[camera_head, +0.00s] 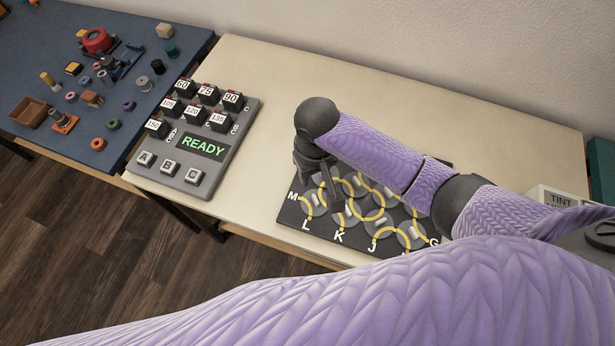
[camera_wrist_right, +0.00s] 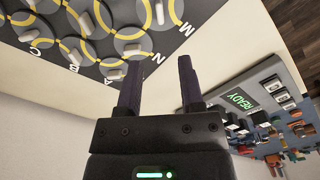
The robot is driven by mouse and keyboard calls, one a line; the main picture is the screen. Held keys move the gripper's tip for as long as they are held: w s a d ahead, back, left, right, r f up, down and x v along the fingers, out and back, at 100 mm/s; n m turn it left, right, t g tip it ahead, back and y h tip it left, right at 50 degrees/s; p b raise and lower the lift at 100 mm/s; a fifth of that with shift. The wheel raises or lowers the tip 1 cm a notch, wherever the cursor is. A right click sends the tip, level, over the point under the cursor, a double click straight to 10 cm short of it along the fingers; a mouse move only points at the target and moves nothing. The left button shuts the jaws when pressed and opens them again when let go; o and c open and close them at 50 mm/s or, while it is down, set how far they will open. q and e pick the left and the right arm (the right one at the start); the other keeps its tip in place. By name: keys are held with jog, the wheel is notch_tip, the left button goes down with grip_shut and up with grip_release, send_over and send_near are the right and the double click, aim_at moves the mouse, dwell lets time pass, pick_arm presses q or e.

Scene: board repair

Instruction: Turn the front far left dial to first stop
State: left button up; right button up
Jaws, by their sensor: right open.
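The dark dial board (camera_head: 290,214) lies on the cream table, with round grey dials, pale bar handles, yellow arcs and letters along its edges. My right gripper (camera_head: 330,192) points down over the left part of the board, behind and right of that dial. It is open and empty, and its two dark fingers (camera_wrist_right: 158,58) stand apart in the right wrist view. The far left dials are partly hidden by the gripper in the head view. My left gripper is not in view.
A grey keypad panel (camera_head: 213,174) with a READY display stands left of the board. A blue bench (camera_head: 35,72) with many small parts is at the far left. A TINT box (camera_head: 547,196) sits at the right. The table behind the board is clear.

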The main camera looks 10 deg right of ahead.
aim_at(314, 196)
jog(key=f+b, duration=0.1)
jog(key=f, duration=0.1)
jog(key=f+b, duration=0.1)
jog(key=f, duration=0.2)
jog(key=f+b, duration=0.2)
jog(key=f, duration=0.1)
jog(key=shift+s+f, duration=0.15)
jog(key=shift+s, duration=0.1)
jog(key=shift+f, duration=0.5)
grip_shut()
